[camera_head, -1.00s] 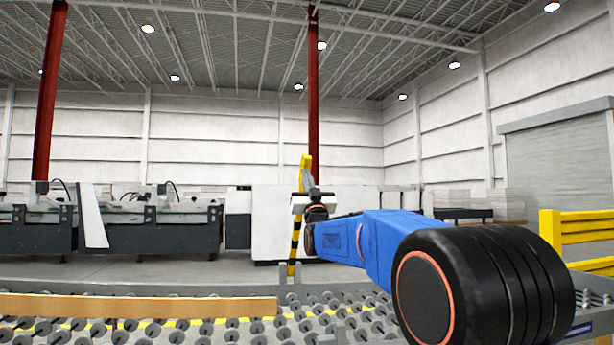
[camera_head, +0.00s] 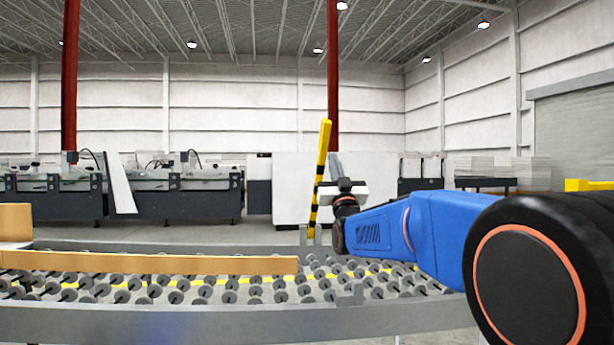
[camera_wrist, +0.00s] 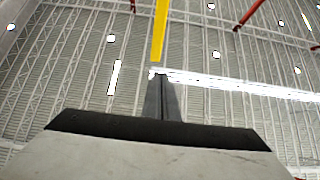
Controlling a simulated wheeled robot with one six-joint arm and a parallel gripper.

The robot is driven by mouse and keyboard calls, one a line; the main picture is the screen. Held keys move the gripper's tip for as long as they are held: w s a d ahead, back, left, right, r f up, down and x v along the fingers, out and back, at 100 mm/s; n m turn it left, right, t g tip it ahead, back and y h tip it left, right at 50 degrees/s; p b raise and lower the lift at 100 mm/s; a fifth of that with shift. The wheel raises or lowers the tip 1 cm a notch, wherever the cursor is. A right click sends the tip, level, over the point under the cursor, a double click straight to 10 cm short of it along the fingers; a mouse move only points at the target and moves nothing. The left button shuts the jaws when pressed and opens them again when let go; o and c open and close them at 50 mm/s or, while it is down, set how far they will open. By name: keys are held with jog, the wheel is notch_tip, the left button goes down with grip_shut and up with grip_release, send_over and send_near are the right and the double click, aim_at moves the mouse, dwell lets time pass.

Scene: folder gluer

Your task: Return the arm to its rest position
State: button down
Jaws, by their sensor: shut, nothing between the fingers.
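My blue and black arm (camera_head: 440,230) reaches from the right edge of the head view toward the middle. My gripper (camera_head: 334,160) is at its far end, small and pointing up, beside a yellow-and-black post (camera_head: 322,150). In the wrist view my gripper (camera_wrist: 160,90) is shut with its fingers together and nothing between them. The fingers point at the ceiling, and a yellow bar (camera_wrist: 160,30) shows beyond their tips.
A roller conveyor (camera_head: 220,310) with a grey side rail crosses the front. Brown cardboard (camera_head: 150,262) lies on it at left. Grey machines (camera_head: 170,195) and a white cabinet (camera_head: 300,190) stand behind. A yellow barrier (camera_head: 588,185) is at right.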

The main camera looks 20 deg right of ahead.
jog(key=s+a+f+n+g+y, duration=0.1)
jog(key=s+a+f+g+y, duration=0.3)
jog(key=f, duration=0.8)
jog(key=s+a+f+n+g+y, duration=0.1)
jog(key=s+a+f+g, duration=0.5)
jog(key=f, duration=0.7)
jog(key=s+a+f+g, duration=0.2)
jog(key=s+f+g, duration=0.1)
jog(key=s+f, duration=0.5)
jog(key=s+a+f+g+y, duration=0.1)
jog(key=s+f+g, duration=0.3)
jog(key=s+f, duration=0.4)
jog(key=s+a+f+n+g+y, duration=0.1)
jog(key=s+a+f+g, duration=0.2)
jog(key=s+f, duration=0.5)
jog(key=s+a, duration=0.1)
jog(key=s, duration=0.3)
jog(key=shift+s+g, duration=0.25)
jog(key=shift+g, duration=0.15)
jog(key=shift+a, duration=0.1)
